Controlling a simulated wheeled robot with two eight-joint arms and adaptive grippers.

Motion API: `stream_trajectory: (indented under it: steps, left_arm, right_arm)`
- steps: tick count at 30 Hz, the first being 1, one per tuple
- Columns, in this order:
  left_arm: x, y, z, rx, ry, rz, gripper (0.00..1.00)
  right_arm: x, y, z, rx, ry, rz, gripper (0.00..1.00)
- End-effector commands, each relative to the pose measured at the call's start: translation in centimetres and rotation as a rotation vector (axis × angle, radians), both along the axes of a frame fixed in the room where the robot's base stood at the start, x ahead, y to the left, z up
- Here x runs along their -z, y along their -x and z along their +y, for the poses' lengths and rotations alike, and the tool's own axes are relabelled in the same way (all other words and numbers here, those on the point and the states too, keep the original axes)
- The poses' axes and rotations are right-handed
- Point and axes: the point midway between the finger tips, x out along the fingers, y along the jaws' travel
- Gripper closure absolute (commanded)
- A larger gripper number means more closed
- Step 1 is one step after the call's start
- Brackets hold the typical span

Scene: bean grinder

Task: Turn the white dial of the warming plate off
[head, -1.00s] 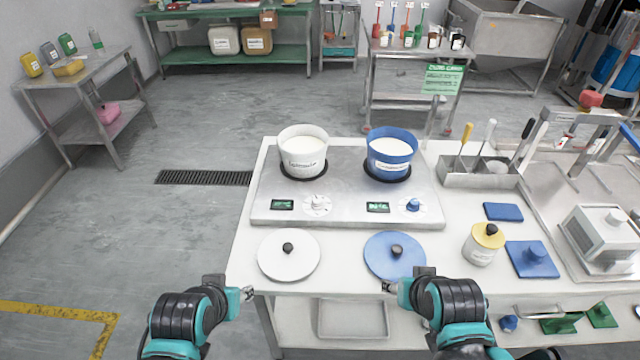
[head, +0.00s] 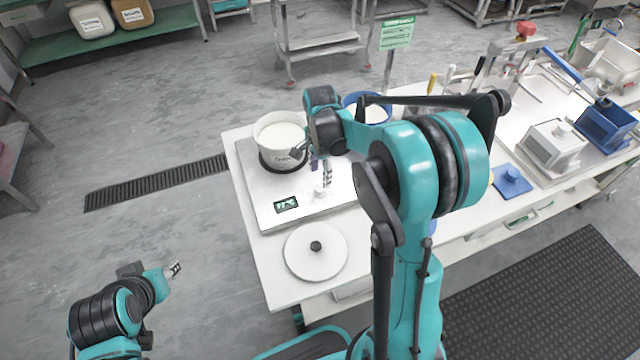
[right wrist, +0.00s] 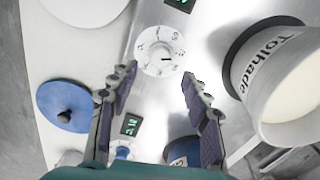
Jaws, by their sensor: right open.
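The white dial (head: 321,192) sits on the front of the grey warming plate (head: 258,185), right of a lit green display (head: 286,204). In the right wrist view the white dial (right wrist: 160,50), with its marked scale, lies just beyond the gap between my fingertips. My right gripper (head: 321,171) points down above the dial; in its wrist view the right gripper (right wrist: 158,75) is open and empty, its fingers apart from the dial. My left gripper (head: 174,269) hangs left of the table, away from the plate; its jaws are too small to read.
A white pot (head: 280,135) stands on the plate close to my right gripper. A blue pot (head: 372,104) is partly hidden behind my arm. A white lid (head: 315,252) lies on the table in front. In the wrist view, a blue dial (right wrist: 122,151) and blue lid (right wrist: 66,107) show.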

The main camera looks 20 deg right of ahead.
Motion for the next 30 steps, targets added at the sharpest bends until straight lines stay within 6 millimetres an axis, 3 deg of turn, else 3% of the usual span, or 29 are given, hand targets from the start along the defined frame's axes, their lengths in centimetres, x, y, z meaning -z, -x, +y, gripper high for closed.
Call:
stream_trajectory:
  steps: [6, 12, 23, 28, 30]
  left_arm:
    - [1.7, 0.0, 0.0, 0.0, 0.0, 0.0, 0.6]
    - [2.5, 0.0, 0.0, 0.0, 0.0, 0.0, 0.6]
    - [2.6, 0.0, 0.0, 0.0, 0.0, 0.0, 0.6]
    - [2.6, 0.0, 0.0, 0.0, 0.0, 0.0, 0.6]
    - [2.6, 0.0, 0.0, 0.0, 0.0, 0.0, 0.6]
  right_arm:
    - [4.0, 0.0, 0.0, -0.002, 0.0, -0.001, 0.52]
    - [6.4, 0.0, 0.0, -0.003, 0.0, -0.002, 0.52]
    - [6.9, 0.0, 0.1, -0.004, 0.0, -0.002, 0.52]
    - [6.9, 0.0, 0.1, -0.004, 0.0, -0.002, 0.94]
    - [6.9, 0.0, 0.1, -0.004, 0.0, -0.002, 1.0]
